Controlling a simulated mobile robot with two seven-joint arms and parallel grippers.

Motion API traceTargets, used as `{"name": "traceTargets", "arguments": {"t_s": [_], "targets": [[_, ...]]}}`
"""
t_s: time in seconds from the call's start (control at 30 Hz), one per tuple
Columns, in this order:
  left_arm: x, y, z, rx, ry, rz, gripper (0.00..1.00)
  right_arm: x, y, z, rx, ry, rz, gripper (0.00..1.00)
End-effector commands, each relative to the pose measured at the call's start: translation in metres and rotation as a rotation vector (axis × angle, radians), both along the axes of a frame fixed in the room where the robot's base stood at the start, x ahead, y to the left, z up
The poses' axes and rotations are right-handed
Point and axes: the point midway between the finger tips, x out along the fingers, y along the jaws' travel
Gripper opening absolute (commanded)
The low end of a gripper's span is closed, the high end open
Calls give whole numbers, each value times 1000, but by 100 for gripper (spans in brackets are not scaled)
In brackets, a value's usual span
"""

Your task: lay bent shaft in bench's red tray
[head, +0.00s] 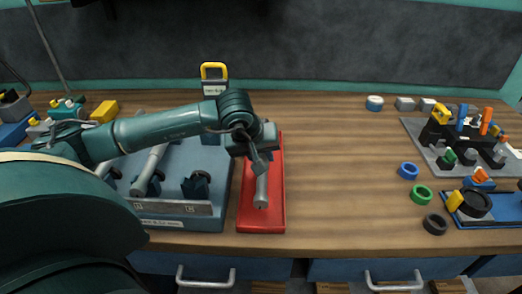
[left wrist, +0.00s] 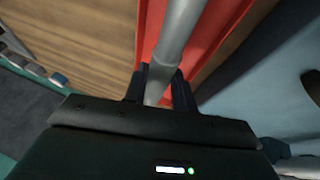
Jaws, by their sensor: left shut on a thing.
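My left gripper (head: 261,160) is over the red tray (head: 263,222) on the bench and is shut on a grey shaft (head: 262,190). In the left wrist view the shaft (left wrist: 182,35) runs up and away from between the two dark fingers (left wrist: 160,88), with the red tray (left wrist: 152,25) behind it. In the head view the shaft's near end lies over the tray's middle. I cannot tell whether the shaft touches the tray floor. Its far part is hidden by the gripper. My right gripper is not in view.
A blue-grey fixture (head: 190,215) holding another grey shaft (head: 150,170) stands just left of the tray. Blue (head: 408,170), green (head: 421,194) and black rings (head: 435,223) lie to the right. The wood between tray and rings is clear.

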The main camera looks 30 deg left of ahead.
Motion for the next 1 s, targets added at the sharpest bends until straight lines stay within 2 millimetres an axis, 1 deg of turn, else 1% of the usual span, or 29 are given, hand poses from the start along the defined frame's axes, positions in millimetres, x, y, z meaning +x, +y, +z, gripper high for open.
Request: {"name": "traceTargets", "arguments": {"t_s": [0.1,0.2,0.4,0.63,0.97,1.0], "targets": [[2,0,-10,-1,-8,0,0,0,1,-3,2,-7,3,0],[2,0,-20,0,-10,0,0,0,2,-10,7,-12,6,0],[2,0,-31,-2,-11,0,0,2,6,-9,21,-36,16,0],[2,0,-36,-2,-11,0,0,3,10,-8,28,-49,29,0],[2,0,-36,-1,-10,1,0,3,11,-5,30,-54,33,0],[2,0,-36,-2,-11,0,29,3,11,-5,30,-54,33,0]]}}
